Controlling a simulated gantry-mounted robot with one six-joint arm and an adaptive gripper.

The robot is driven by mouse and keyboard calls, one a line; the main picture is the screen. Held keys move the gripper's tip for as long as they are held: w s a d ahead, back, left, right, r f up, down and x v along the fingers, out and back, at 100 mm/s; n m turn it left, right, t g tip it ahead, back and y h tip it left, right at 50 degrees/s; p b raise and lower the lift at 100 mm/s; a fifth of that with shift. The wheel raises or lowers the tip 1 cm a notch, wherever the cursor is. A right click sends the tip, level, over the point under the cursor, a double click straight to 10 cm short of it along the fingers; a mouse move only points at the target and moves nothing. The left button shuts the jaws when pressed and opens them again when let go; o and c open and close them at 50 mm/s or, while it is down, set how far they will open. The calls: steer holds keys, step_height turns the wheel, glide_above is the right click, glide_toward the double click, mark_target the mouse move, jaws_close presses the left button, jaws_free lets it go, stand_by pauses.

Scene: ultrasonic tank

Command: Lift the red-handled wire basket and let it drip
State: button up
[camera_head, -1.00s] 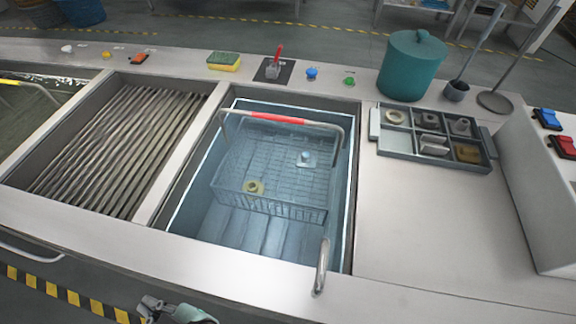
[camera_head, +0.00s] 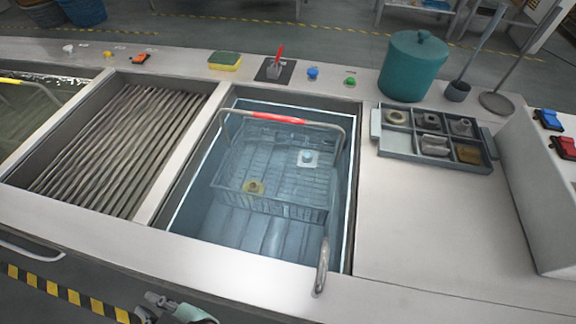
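The wire basket (camera_head: 290,208) sits in the liquid of the middle tank (camera_head: 350,235). Its metal bail stands up above the liquid, with a red grip (camera_head: 278,118) on its top bar. A yellowish ring-shaped part (camera_head: 253,187) and a small pale square part (camera_head: 308,158) lie in the basket. Part of my arm or gripper (camera_head: 172,308) shows at the bottom edge, well in front of the tank and apart from the basket. Its fingertips cannot be made out.
A ribbed drain rack (camera_head: 120,140) fills the bay left of the tank. A grey sorting tray (camera_head: 385,148) with several parts and a teal canister (camera_head: 412,68) stand to the right.

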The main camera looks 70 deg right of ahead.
steer(key=o, duration=0.4)
steer(key=shift+o, duration=0.2)
